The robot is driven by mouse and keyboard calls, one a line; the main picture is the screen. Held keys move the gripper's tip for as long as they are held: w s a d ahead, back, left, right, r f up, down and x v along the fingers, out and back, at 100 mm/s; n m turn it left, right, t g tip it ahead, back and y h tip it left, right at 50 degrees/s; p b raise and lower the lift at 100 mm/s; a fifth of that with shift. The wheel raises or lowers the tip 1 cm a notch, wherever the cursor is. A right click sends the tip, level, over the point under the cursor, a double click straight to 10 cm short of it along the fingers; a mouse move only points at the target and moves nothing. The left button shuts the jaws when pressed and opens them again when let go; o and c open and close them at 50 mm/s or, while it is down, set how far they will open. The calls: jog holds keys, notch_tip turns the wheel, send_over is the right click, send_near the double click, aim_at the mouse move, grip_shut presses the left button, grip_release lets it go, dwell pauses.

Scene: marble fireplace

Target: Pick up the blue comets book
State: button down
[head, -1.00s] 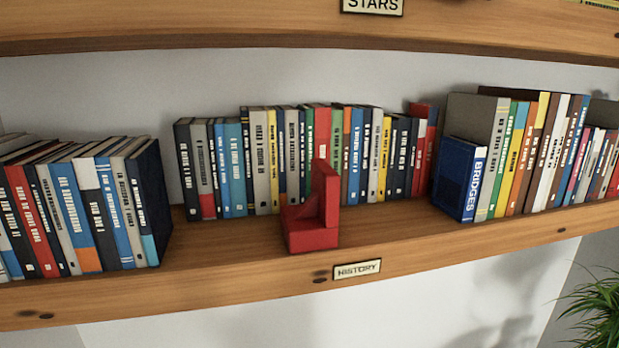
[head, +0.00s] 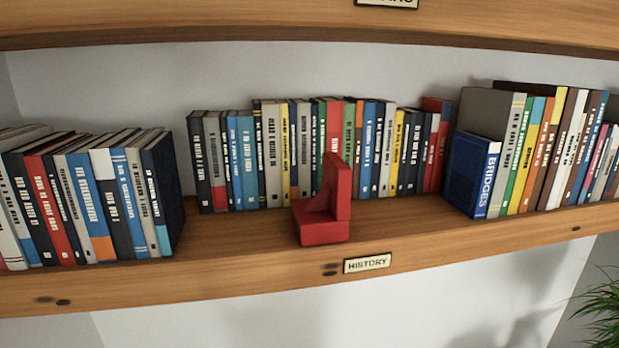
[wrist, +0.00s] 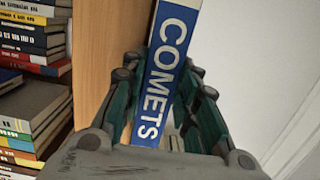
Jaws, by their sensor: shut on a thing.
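The blue comets book (wrist: 168,62) shows in the wrist view, its spine facing the camera with "COMETS" in white letters. It stands between the two fingers of my gripper (wrist: 168,105), which is shut on it. The book tilts slightly in the picture and its top runs out of the frame. In the head view neither my gripper nor the comets book shows.
The head view shows a wooden shelf (head: 240,262) with rows of books, a red bookend (head: 325,215), a blue "BRIDGES" book (head: 472,175) and a "HISTORY" label (head: 367,263). In the wrist view, stacked books (wrist: 35,110) lie left of a wooden board (wrist: 98,50).

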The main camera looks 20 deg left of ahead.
notch_tip(320, 180, up, 20)
jog(key=p, duration=0.5)
jog(key=s+a+v, duration=0.1)
jog(key=v, duration=1.3)
jog(key=shift+a+r+p, duration=0.15)
jog(key=shift+r+p, duration=0.15)
jog(key=shift+p, duration=0.1)
dwell(0.5)
